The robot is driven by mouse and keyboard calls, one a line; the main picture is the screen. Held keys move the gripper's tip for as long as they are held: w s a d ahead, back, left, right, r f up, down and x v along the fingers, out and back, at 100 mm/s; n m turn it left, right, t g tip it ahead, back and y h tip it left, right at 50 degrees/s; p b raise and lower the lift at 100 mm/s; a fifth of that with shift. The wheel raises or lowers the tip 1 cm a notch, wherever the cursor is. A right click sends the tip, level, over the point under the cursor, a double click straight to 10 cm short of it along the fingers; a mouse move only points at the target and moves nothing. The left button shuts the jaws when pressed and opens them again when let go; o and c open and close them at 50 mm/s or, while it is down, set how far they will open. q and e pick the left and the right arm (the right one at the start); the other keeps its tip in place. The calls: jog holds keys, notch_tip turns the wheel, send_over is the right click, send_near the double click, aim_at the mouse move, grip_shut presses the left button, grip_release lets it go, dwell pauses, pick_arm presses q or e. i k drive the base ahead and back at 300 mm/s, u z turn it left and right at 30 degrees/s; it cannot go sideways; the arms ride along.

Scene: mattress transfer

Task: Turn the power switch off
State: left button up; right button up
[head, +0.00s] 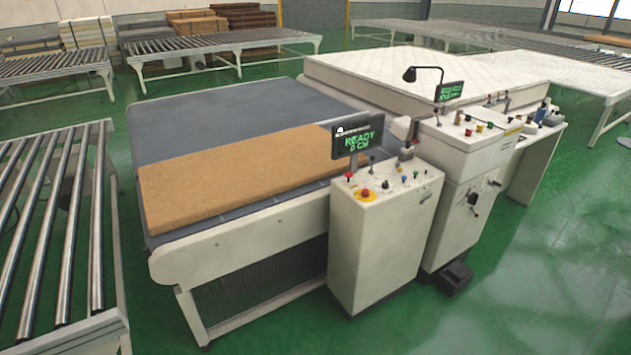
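A white control cabinet (375,245) stands at the front end of the conveyor machine. Its sloped top carries several small knobs and buttons, among them a red button on a yellow base (367,195) and a smaller red button (349,176). A display (357,142) above it reads "READY" with a second line below. A second cabinet (465,165) behind has a black rotary handle (473,198) on its front. Which control is the power switch I cannot tell at this size. Neither of my grippers is in view.
A brown mattress slab (240,163) lies on the grey conveyor bed (235,108). A white mattress (400,75) lies behind. Roller tables (62,215) stand at left and back. A black pedal box (453,277) sits on the floor. Green floor (530,270) at front right is clear.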

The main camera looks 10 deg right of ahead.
aim_at(365, 193)
jog(key=u, duration=0.2)
jog(key=i, duration=1.35)
jog(key=z, duration=0.65)
